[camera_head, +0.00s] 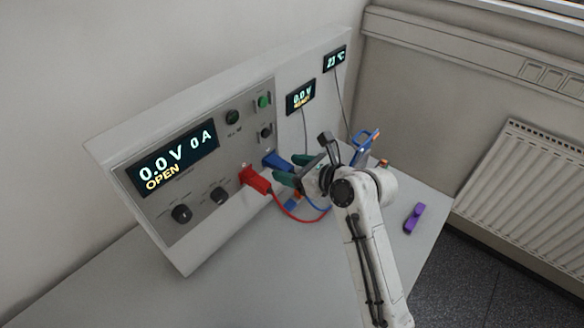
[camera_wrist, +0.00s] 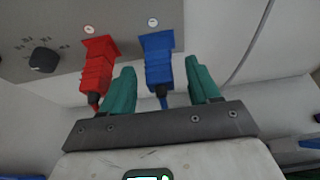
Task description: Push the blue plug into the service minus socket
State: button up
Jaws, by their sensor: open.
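The blue plug (camera_head: 277,160) is at the lower right of the cycler's front panel (camera_head: 205,170). In the wrist view the blue plug (camera_wrist: 158,62) points at the panel, its front end meeting the panel face; how deep it sits is hidden. My gripper (camera_head: 294,169) is in front of it, with green fingers. In the wrist view my gripper (camera_wrist: 163,82) is open, one finger on each side of the blue plug's rear part, with a visible gap on the right. The socket behind the plug is covered.
A red plug (camera_wrist: 97,68) is in the panel just left of the blue plug, close to my left finger. Red (camera_head: 290,217) and blue cables hang below. A purple object (camera_head: 414,217) lies on the table at right. The table's front left is clear.

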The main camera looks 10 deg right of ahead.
jog(key=b+v, duration=0.1)
jog(key=v, duration=0.9)
jog(key=shift+s+d, duration=0.2)
jog(key=shift+s, duration=0.15)
